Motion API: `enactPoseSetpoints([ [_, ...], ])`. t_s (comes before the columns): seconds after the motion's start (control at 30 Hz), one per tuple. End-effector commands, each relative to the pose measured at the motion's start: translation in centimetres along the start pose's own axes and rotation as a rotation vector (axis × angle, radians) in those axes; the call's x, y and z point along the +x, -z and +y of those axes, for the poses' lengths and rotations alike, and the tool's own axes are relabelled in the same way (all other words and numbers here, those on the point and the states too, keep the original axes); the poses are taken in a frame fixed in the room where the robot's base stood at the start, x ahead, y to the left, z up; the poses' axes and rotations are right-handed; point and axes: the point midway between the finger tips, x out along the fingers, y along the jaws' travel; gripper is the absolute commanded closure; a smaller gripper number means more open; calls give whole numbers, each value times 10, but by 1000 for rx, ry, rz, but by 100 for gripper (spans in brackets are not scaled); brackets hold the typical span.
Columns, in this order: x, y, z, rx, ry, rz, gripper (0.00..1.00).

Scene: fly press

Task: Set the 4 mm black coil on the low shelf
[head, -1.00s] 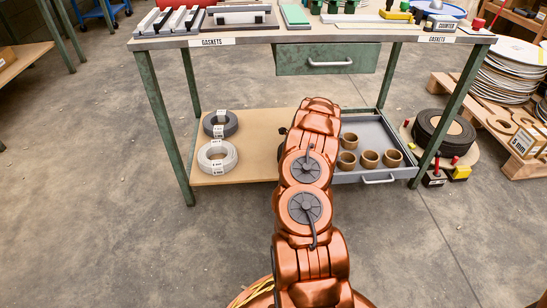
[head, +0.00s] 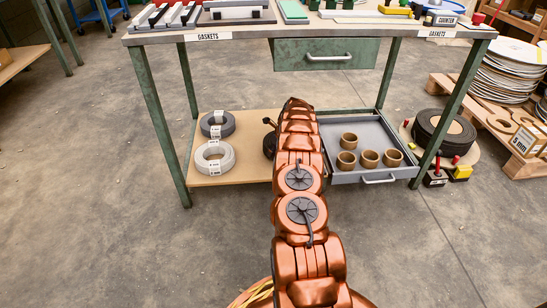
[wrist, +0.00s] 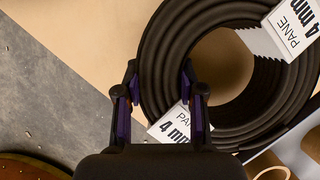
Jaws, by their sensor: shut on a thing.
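The black coil (wrist: 168,50) fills the upper right of the wrist view, with white labels reading 4 mm. My gripper (wrist: 162,95) is shut on its near rim, one finger on each side of the wall. In the head view my arm hides most of the gripper; a dark part (head: 269,143), which looks like the coil, shows just left of the arm. The low shelf (head: 250,125) is the tan board under the bench, and it also shows beneath the coil in the wrist view (wrist: 85,45). I cannot tell whether the coil touches the shelf.
Two grey coils, a darker one (head: 218,131) and a lighter one (head: 214,166), lie at the shelf's left. A grey tray (head: 345,176) with several brown rings (head: 369,159) adjoins it on the right. The bench top (head: 300,30) and drawer (head: 325,55) are above.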

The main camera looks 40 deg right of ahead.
Motion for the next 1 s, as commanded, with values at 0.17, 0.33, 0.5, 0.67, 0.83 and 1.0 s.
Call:
enactPoseSetpoints([
  [0.17, 2, -1, -2, 0, 3, -2, 100],
  [0.33, 19, 6, -2, 0, 3, -2, 100],
  [0.5, 32, 11, -2, -1, 5, -4, 100],
  [0.67, 31, 10, -1, -2, 4, -4, 100],
  [0.83, 32, 10, -1, -1, 4, -3, 53],
  [1.0, 32, 11, -1, 0, 3, -2, 36],
])
